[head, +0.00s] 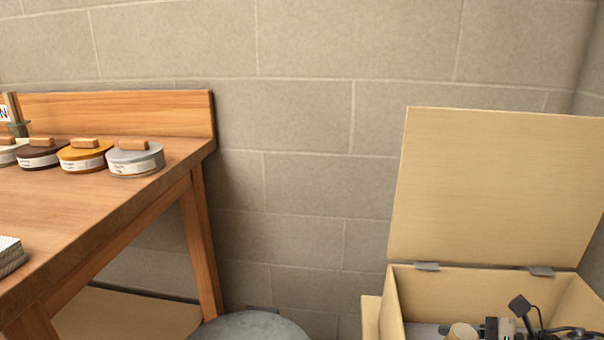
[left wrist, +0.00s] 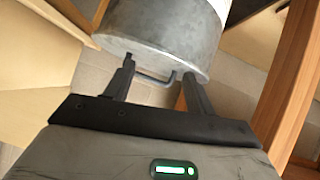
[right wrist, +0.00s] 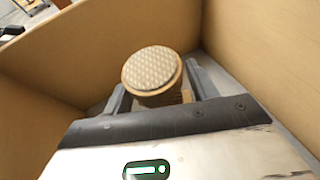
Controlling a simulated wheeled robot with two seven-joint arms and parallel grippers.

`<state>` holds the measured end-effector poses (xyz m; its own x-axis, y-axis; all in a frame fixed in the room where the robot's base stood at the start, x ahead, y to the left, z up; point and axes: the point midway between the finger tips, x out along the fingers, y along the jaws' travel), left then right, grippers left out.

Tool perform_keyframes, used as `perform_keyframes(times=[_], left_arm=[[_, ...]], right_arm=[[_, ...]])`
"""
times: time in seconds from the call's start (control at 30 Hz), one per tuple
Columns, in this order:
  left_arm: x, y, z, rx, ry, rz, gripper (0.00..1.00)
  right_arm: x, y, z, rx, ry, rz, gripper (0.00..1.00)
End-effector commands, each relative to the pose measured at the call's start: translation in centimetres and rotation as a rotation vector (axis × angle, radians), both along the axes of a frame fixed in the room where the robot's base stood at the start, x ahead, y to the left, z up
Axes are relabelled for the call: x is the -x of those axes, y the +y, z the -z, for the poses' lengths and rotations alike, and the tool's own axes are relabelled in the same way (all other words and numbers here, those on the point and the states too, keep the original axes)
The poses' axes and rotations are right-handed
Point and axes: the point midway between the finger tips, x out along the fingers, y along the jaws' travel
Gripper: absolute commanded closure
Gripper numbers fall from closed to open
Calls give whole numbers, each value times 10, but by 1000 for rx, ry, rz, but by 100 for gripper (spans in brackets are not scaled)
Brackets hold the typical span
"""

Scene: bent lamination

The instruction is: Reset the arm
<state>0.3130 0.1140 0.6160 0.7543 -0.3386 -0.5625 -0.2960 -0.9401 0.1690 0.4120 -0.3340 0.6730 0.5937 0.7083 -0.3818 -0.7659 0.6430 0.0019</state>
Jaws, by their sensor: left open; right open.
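My left gripper (left wrist: 157,76) is open in the left wrist view, its fingers apart beside a grey metal drum (left wrist: 155,58). A thin bent handle (left wrist: 157,79) on the drum shows between the fingers. My right gripper (right wrist: 158,84) is open in the right wrist view, inside a wooden box. A round wooden piece with a textured pale top (right wrist: 152,68) shows between its fingers; whether they touch it I cannot tell. Neither gripper is visible in the head view.
The open-lidded wooden box (head: 392,300) stands at the lower right, holding dark tools and cables (head: 520,318). A grey round top (head: 250,327) shows at the bottom. A wooden workbench (head: 100,215) on the left carries several round tins (head: 134,160). A block wall (head: 300,130) stands behind.

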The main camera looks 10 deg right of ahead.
Motion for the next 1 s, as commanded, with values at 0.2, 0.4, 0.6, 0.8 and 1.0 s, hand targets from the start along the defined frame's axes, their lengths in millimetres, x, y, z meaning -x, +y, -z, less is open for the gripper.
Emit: perform_keyframes(times=[0.2,0.4,0.6,0.8,1.0], left_arm=[[3,4,-16,-1,-21,-12,45],[1,4,-18,-2,-33,-15,45],[2,4,-19,2,-31,-19,45],[2,3,-11,3,-18,-14,45],[1,0,-4,4,-2,-5,45]], right_arm=[[0,-1,-26,3,1,1,42],[0,-2,-29,3,0,1,42],[0,-2,-28,3,0,1,42],[0,-2,-16,0,-1,2,42],[6,-9,5,4,4,4,42]])
